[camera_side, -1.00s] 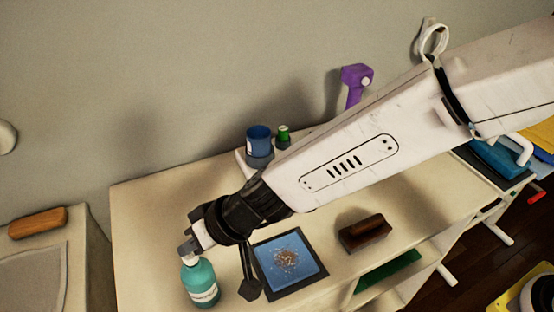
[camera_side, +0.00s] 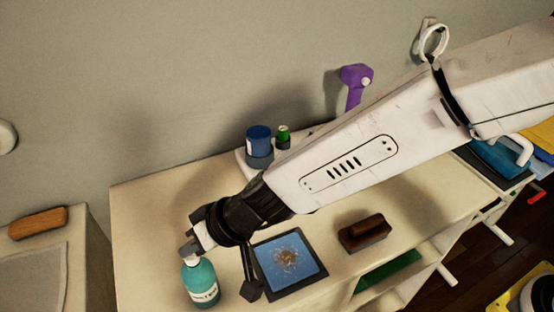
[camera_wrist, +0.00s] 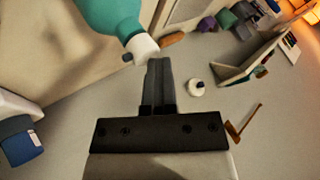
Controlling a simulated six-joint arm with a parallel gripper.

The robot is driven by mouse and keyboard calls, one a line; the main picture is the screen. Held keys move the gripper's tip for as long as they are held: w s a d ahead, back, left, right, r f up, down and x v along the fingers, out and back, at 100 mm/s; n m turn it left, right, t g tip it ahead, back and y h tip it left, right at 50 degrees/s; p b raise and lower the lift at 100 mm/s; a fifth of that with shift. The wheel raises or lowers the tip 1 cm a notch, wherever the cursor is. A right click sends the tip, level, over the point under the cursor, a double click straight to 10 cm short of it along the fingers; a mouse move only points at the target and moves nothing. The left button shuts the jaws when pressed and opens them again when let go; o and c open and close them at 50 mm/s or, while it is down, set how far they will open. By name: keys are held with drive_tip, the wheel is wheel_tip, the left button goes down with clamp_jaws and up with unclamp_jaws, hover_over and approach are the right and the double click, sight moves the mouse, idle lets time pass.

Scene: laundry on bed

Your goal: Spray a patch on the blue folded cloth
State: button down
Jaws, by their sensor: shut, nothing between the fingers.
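The blue folded cloth (camera_side: 308,268) lies flat on a dark square board (camera_side: 302,286) on the table. A brown speckled patch (camera_side: 286,257) marks its middle. A teal spray bottle (camera_side: 199,285) with a pale label stands upright at the front left of the cloth. My gripper (camera_side: 188,248) is shut and empty at the top of the bottle. In the wrist view the shut fingers (camera_wrist: 159,65) reach close to the bottle's white head (camera_wrist: 141,47); I cannot tell whether they touch it. The teal body (camera_wrist: 108,15) is cut off by the frame.
A dark brown brush (camera_side: 365,232) lies right of the cloth. A blue cup (camera_side: 259,146) and a small green-capped container (camera_side: 283,136) stand behind my arm, with a purple device (camera_side: 355,84) farther right. The table's left part is clear.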

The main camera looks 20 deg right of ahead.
sight(194, 255)
drive_tip(key=shift+d, duration=0.1)
idle(0.3)
drive_tip(key=shift+r, duration=3.1)
drive_tip(key=w+d+f+m+h, duration=0.1)
drive_tip(key=w+d+f+h, duration=0.1)
drive_tip(key=d, duration=1.1)
drive_tip(key=w+d+f+m+h, duration=0.1)
drive_tip(key=d+f+h, duration=0.15)
drive_tip(key=d, duration=1.15)
drive_tip(key=s+d+f+m+h, duration=0.1)
drive_tip(key=s+d+h, duration=0.1)
drive_tip(key=s+d, duration=0.3)
drive_tip(key=s+d+f+m+g+h, duration=0.1)
drive_tip(key=s+d, duration=0.4)
drive_tip(key=d, duration=0.9)
drive_tip(key=shift+s+f+h, duration=0.25)
drive_tip(key=shift+f+h, duration=0.2)
drive_tip(key=shift+f, duration=0.1)
